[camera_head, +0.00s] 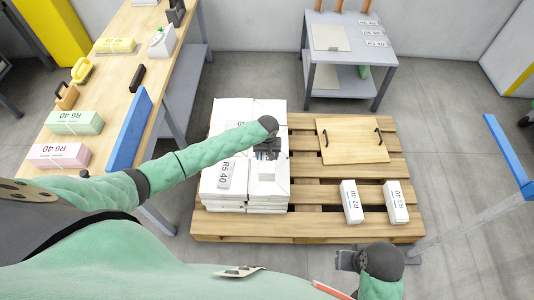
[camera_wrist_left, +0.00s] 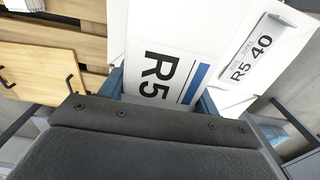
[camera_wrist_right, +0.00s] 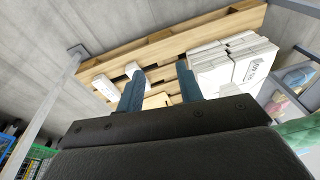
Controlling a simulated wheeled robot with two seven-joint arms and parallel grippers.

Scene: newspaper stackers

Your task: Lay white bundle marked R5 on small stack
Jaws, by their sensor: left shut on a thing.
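My left gripper (camera_head: 266,150) is over the right part of the white stack (camera_head: 232,110) on the pallet. In the left wrist view its fingers (camera_wrist_left: 160,90) are shut on a white bundle marked R5 (camera_wrist_left: 165,65). The held bundle shows in the head view just below the gripper (camera_head: 268,172), at the stack's top; I cannot tell whether it touches. My right gripper (camera_wrist_right: 160,90) is open and empty, near the pallet's front edge in the head view (camera_head: 350,260).
The pallet (camera_head: 300,226) also bears a wooden board with black handles (camera_head: 352,140) and two small white bundles (camera_head: 351,202) (camera_head: 396,202). A workbench (camera_head: 110,78) with pink and green bundles stands left. A grey table (camera_head: 349,47) stands behind.

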